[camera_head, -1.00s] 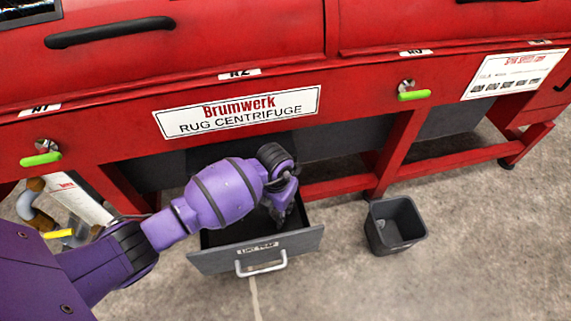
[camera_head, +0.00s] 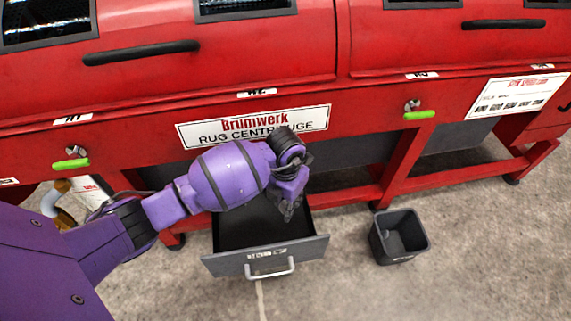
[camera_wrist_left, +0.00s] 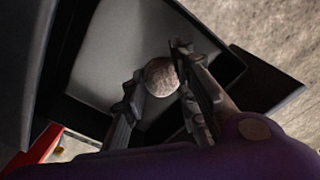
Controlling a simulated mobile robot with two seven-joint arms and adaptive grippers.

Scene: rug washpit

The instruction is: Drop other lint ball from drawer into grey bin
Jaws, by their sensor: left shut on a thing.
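The open drawer (camera_head: 240,230) is dark grey with a silver handle and sticks out below the red machine. My left gripper (camera_head: 288,213) is over the right part of the drawer, its fingers pointing down. In the left wrist view, the left gripper (camera_wrist_left: 157,75) is shut on a round, brownish-grey lint ball (camera_wrist_left: 160,78), held between its fingertips above the drawer floor. The ball cannot be made out in the head view. The grey bin (camera_head: 379,247) stands upright and open on the floor, right of the drawer. My right gripper is out of view.
The red rug centrifuge (camera_head: 380,90) runs across the back, with a red leg (camera_head: 403,155) behind the bin. Green-handled valves (camera_head: 419,115) stick out from its front. Bare concrete floor (camera_head: 345,275) lies between drawer and bin.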

